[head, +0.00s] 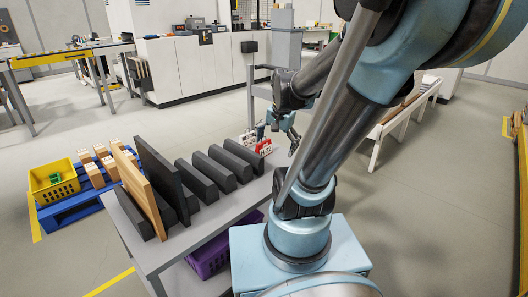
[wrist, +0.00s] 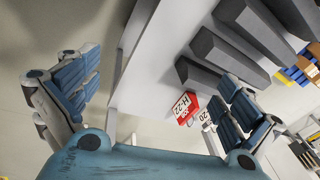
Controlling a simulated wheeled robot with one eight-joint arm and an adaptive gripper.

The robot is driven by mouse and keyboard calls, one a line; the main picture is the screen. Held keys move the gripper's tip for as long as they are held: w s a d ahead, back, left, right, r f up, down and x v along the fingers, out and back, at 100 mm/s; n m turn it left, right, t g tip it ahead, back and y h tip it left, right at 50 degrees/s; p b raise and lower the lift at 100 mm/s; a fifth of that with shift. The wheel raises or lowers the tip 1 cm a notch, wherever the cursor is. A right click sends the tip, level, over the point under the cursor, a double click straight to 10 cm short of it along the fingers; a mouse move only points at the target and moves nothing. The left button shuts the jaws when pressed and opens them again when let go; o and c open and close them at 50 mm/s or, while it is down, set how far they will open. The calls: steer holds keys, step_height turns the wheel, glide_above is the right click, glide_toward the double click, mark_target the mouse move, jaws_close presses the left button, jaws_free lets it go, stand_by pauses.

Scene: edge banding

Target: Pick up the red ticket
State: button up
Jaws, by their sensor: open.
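The red ticket (wrist: 188,108) has a white label reading "H-22" and sits at the end of the grey table (wrist: 150,85), between my fingers but nearer the right one. In the head view the red ticket (head: 264,147) is at the table's far end, beside my gripper (head: 278,137). My gripper (wrist: 158,75) is open and empty, with its fingers spread wide. A white ticket marked "20" (wrist: 204,119) is close beside the red one, partly hidden by the right finger.
Several dark grey blocks (head: 198,180) stand in a row on the table, close to the tickets. A wooden board (head: 140,190) leans at the near end. A yellow crate (head: 54,181) and a blue pallet (head: 75,207) are at left. A white bench (head: 395,125) stands at right.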

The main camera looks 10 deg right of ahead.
steer(key=w+m, duration=0.5)
steer(key=w, duration=0.3)
steer(key=m+t+y, duration=0.1)
steer(key=m+y, duration=0.1)
steer(key=m, duration=1.3)
glide_above(265, 143)
steer(key=s+d, duration=0.1)
steer(key=s, duration=0.1)
step_height(265, 143, down, 12)
steer(key=shift+w+r, duration=0.1)
steer(key=shift+r, duration=0.05)
steer(key=shift+w+f+m, duration=0.3)
steer(key=shift+w+f, duration=0.1)
steer(key=shift+f, duration=0.15)
steer(key=shift+x, duration=3.5)
steer(key=c, duration=0.7)
